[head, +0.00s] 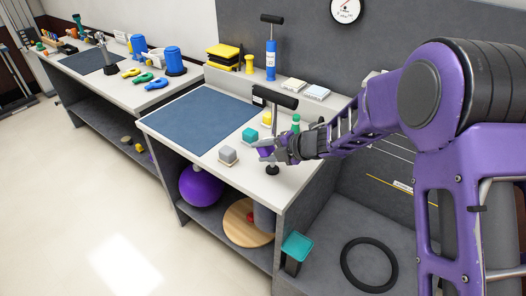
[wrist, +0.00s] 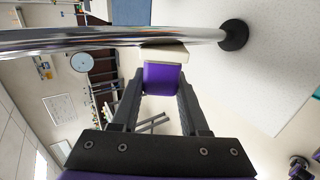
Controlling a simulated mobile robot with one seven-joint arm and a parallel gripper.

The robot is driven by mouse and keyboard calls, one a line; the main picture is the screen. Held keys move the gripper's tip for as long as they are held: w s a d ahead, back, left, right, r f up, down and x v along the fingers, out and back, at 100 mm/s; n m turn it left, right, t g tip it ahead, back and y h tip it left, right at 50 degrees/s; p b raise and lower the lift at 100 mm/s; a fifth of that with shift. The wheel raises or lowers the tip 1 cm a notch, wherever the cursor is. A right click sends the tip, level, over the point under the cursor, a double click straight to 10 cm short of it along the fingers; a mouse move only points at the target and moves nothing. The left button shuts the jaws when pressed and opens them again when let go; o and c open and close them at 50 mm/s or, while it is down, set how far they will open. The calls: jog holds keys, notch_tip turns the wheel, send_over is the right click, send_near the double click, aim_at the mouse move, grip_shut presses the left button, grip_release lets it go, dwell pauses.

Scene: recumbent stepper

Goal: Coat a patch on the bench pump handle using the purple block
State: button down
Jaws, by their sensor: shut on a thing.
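My gripper (head: 272,151) is shut on the purple block (wrist: 162,78), beside the upright pump on the bench. In the wrist view the block sits between the fingers of my gripper (wrist: 160,88), and its cream-coloured end faces the pump's shiny metal rod (wrist: 110,39). The block's end is very close to the rod; I cannot tell if they touch. The black crossbar handle (head: 275,97) is at the top of the pump, above my gripper. The pump's round black foot (wrist: 234,35) rests on the bench. My gripper hides part of the rod in the head view.
A green-topped piece (head: 296,122) is close behind. The blue mat (head: 210,120) is clear. A blue pump (head: 271,60) stands on the back ledge.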

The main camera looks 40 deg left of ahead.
jog(key=shift+r, duration=0.45)
jog(key=shift+f+b, duration=2.9)
jog(key=shift+f, duration=1.05)
jog(key=shift+r+p, duration=2.65)
jog(key=shift+r, duration=0.45)
jog(key=shift+r+p, duration=0.7)
jog(key=shift+r, duration=0.1)
jog(key=shift+f, duration=0.1)
jog(key=s+b, duration=0.4)
jog(key=s, duration=0.3)
